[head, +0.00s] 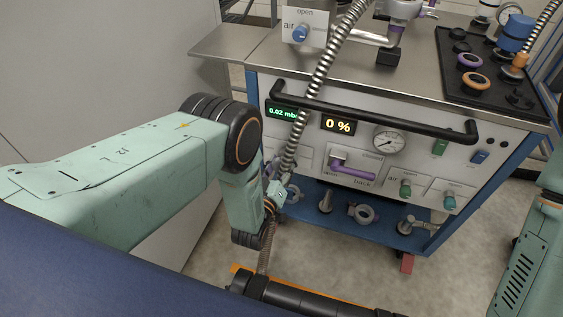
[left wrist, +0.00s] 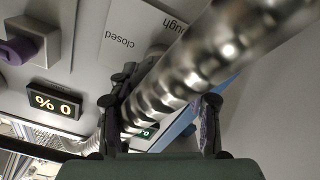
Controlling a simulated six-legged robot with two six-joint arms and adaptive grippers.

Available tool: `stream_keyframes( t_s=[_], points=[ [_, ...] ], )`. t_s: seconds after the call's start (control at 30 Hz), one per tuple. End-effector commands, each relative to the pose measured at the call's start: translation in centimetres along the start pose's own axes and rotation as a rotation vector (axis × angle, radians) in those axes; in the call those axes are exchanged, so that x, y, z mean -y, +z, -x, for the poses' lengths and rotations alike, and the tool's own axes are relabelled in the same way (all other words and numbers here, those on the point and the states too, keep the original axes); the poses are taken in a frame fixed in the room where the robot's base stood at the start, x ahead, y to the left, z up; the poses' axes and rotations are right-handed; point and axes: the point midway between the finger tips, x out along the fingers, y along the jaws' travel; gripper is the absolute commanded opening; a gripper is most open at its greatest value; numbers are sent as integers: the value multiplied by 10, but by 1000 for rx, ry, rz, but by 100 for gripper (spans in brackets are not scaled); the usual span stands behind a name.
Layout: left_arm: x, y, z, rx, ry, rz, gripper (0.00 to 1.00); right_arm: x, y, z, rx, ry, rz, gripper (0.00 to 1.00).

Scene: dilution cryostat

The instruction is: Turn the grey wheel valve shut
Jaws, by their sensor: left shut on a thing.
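My left gripper (head: 277,192) is at the left part of the cart's front panel, beside the ribbed metal hose. In the left wrist view its dark fingers (left wrist: 163,108) stand apart on either side of the hose, shut on the grey wheel valve, which the hose and fingers almost wholly hide. A panel label (left wrist: 125,35) there reads "closed" and "rough", upside down. The percent display (head: 338,126) reads 0 %; it also shows in the left wrist view (left wrist: 54,105). My right gripper is out of view.
The ribbed hose (head: 318,75) runs down across the panel close to my left gripper. A black handrail (head: 375,113) spans the front. A purple lever (head: 352,170), a gauge (head: 390,141) and green and teal knobs sit right of it. A lower shelf (head: 385,228) holds fittings.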

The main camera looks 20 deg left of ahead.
Motion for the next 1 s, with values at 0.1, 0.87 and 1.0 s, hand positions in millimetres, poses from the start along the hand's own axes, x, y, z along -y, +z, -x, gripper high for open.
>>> stream_keyframes(
  t_s=[0.1, 0.87, 1.0],
  points=[
    [0, 2, 1, 4, -1, -111, 17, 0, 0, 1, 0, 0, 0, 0],
    [-2, 3, 2, 5, 1, -831, 17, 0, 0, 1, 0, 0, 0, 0],
    [-2, 4, 2, 6, 1, -953, 17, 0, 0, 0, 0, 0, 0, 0]
  ],
)
